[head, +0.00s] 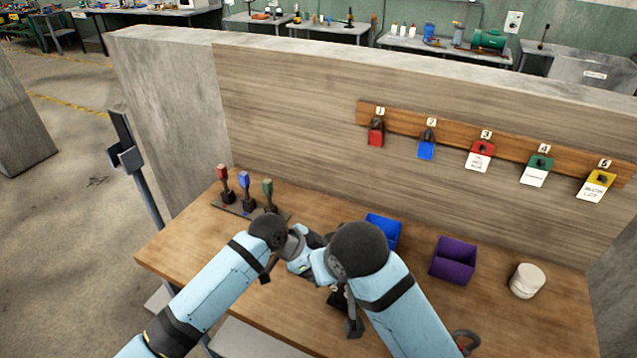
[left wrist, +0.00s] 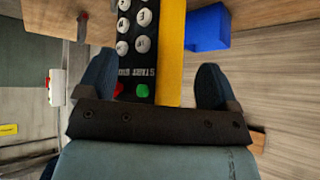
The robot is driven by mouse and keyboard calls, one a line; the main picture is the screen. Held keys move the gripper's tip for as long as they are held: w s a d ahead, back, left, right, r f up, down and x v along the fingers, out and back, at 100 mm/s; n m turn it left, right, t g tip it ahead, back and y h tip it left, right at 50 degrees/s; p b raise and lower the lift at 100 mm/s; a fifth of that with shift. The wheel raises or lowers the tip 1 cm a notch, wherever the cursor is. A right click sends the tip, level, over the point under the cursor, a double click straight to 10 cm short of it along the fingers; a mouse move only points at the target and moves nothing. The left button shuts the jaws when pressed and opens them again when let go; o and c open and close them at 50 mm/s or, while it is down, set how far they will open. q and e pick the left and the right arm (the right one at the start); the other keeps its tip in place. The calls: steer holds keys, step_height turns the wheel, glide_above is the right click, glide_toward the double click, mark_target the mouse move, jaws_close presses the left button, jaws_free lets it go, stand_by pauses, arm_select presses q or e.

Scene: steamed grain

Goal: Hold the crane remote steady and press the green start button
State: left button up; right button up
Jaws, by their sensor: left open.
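The crane remote (left wrist: 138,45) shows in the left wrist view, with a black face, rows of white buttons and a yellow side. Its green start button (left wrist: 142,90) sits near the lower end, beside a red button (left wrist: 118,89). My left gripper (left wrist: 157,78) is open, with a dark finger on either side of the remote. A gap shows between the remote and the right-hand finger; contact on the left is unclear. In the head view my two arms meet above the table, and their links hide most of the remote and grippers. My right gripper's jaws cannot be made out.
The wooden table (head: 540,325) holds a blue bin (head: 384,229), a purple bin (head: 453,261), a white round container (head: 527,281) and three coloured levers (head: 245,190). A rack of numbered padlocks and tags (head: 457,139) hangs on the panel behind. The table's right side is mostly clear.

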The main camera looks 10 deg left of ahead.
arm_select(q)
steer(key=w+r+m+g+y, duration=0.2)
steer(key=r+m+g, duration=0.15)
steer(key=r, duration=0.55)
steer(key=w+r+m+g+y, duration=0.1)
steer(key=w+r+m+g, duration=0.15)
steer(key=r+m, duration=0.45)
steer(key=shift+n+t, duration=0.4)
steer(key=shift+n, duration=0.55)
steer(key=x, duration=1.1)
steer(key=shift+s+f, duration=0.15)
steer(key=shift+f, duration=0.15)
steer(key=c, duration=1.4)
arm_select(e)
jaws_close()
